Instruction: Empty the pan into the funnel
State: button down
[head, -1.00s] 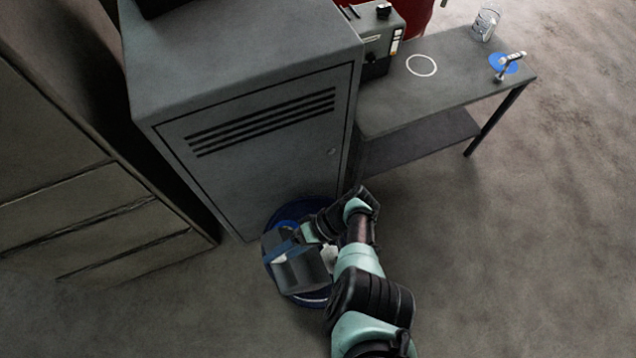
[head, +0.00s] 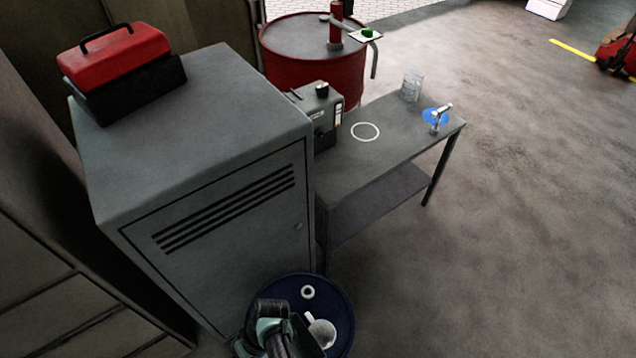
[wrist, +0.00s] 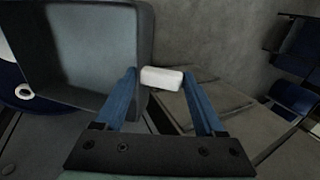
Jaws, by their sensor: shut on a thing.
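My gripper (wrist: 163,92) is shut on the white handle block (wrist: 161,78) of a grey pan in the wrist view. The pan (wrist: 143,45) is a deep square tray at the upper left there, its inside facing the camera; I make out no contents. A blue drum (head: 345,312) stands at the bottom of the head view. On its lid are a white ring (head: 308,292) and a pale, rounded piece (head: 321,334) that looks like the funnel. My arm covers the drum's left part and largely hides the pan in the head view.
A grey cabinet (head: 195,150) with a red toolbox (head: 115,55) on top stands directly behind the drum. A workbench (head: 390,150) carries a grey machine, a glass jar and a metal tool. A red drum (head: 310,60) stands behind.

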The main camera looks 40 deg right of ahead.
jog(key=a+f+h+b, duration=0.3)
jog(key=f+h+b, duration=0.1)
jog(key=f+b, duration=0.3)
jog(key=a+f+h+b, duration=0.3)
jog(key=f+h+b, duration=0.1)
jog(key=f+b, duration=0.4)
jog(key=shift+a+f, duration=0.25)
jog(key=shift+a, duration=0.05)
jog(key=a+r+b, duration=0.2)
jog(key=a, duration=0.7)
jog(key=shift+b, duration=0.3)
jog(key=shift+d+r, duration=0.1)
